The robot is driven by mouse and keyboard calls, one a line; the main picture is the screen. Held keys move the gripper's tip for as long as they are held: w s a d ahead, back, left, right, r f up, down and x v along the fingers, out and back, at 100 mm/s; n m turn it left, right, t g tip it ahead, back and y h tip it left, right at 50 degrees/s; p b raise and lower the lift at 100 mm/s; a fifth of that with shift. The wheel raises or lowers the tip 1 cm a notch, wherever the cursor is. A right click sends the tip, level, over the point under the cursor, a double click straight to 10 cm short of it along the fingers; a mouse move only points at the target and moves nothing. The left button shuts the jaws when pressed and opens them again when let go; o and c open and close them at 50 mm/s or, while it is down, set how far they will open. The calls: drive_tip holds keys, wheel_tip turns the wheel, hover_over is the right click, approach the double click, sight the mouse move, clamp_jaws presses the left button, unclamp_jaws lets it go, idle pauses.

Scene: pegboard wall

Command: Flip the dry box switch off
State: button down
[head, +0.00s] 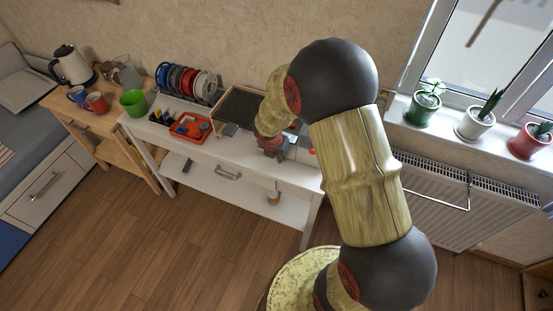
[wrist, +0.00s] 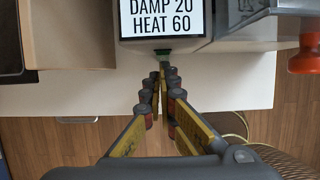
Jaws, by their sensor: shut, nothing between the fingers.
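The dry box shows in the wrist view as a grey box with a white display (wrist: 161,18) reading "DAMP 20 HEAT 60". A small green part, apparently the switch (wrist: 162,52), sits just below the display on the front edge. My gripper (wrist: 161,72) is shut and empty, its fingertips just in front of the green part. I cannot tell whether they touch it. The fingertips cover part of the switch, so its position is unclear. In the head view my gripper (head: 272,147) is over the white table's front edge, and my arm hides most of the dry box.
The white table (head: 245,174) holds a red-orange tray (head: 190,126), several spools (head: 187,80) and a dark-topped box (head: 238,106). In the wrist view a cardboard-coloured box (wrist: 68,35) stands left of the display. An orange knob-like object (wrist: 305,55) is at right.

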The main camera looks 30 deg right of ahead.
drive_tip(key=shift+d, duration=0.1)
idle(0.3)
drive_tip(key=shift+w+d+f+p, duration=0.2)
drive_tip(key=shift+w+f+p, duration=0.05)
drive_tip(key=shift+f+p, duration=0.15)
drive_tip(key=shift+r, duration=0.2)
drive_tip(key=shift+r+p, duration=0.7)
drive_tip(key=shift+p, duration=0.25)
drive_tip(key=shift+a, duration=0.1)
